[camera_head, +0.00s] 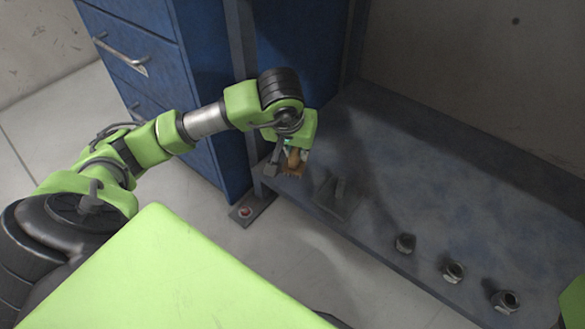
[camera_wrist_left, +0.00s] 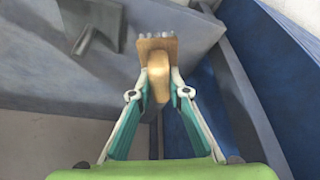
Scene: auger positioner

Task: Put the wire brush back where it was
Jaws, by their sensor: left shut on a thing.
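The wire brush (camera_wrist_left: 158,72) has a tan wooden handle and a flat wooden block with pale bristle tufts at its far end. My left gripper (camera_wrist_left: 159,85) is shut on the handle, with one finger on each side. In the head view the brush (camera_head: 292,163) is small and partly hidden by my left gripper (camera_head: 287,157), at the left end of the low grey shelf (camera_head: 440,205). I cannot tell whether the brush touches the shelf. My right gripper is not in view; only a green piece of my body shows at the right edge.
A dark grey angled metal piece (camera_head: 338,198) lies on the shelf just right of the brush. Several metal nut-like fittings (camera_head: 453,271) stand along the shelf's front edge. A blue drawer cabinet (camera_head: 180,75) and a blue upright stand to the left. The shelf's middle is clear.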

